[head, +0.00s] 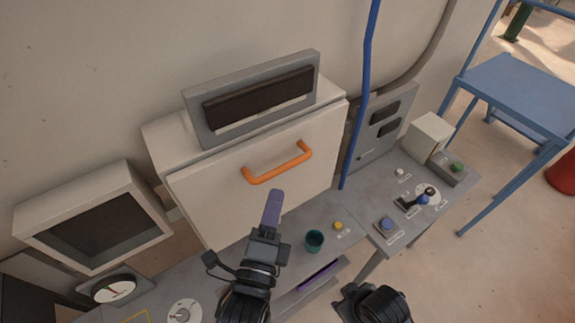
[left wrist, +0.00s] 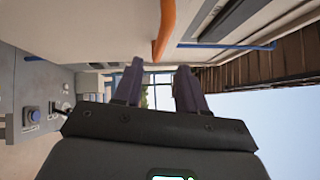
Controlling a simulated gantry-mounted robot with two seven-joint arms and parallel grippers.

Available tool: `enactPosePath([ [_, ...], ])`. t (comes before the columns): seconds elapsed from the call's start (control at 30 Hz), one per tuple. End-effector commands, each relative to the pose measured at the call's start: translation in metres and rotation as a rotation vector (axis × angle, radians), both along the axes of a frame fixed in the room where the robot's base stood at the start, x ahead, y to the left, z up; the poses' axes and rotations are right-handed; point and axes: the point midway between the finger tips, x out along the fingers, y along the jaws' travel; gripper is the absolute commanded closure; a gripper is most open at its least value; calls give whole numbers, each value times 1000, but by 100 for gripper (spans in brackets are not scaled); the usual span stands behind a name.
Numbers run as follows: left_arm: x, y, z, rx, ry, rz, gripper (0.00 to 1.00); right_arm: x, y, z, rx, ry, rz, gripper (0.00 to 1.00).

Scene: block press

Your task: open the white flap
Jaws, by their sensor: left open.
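The white flap (head: 215,203) is a broad panel on the front of a white box, and it looks shut against the box. An orange bar handle (head: 277,166) sits on its upper part. My left gripper (head: 272,208) is in front of the flap, below the handle, with purple fingers pointing up. In the left wrist view its two fingers (left wrist: 160,88) are apart with nothing between them. The orange handle (left wrist: 165,30) shows there above the fingers, apart from them. Of my right arm only a dark wrist part shows at the bottom of the head view.
A grey frame with a dark slot (head: 192,108) stands above the flap. A blue cable (head: 366,80) hangs right of the flap.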

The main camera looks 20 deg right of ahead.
Motion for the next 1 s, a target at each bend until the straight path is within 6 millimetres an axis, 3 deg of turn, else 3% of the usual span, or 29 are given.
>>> enactPosePath([
  [0.5, 62, -45, 12, -2, 1, 1, 59, 0, -6, 22, -19, -2, 5, 57],
  [1.0, 75, -53, 12, -1, 2, 1, 59, 0, -5, 25, -14, -2, 2, 57],
])
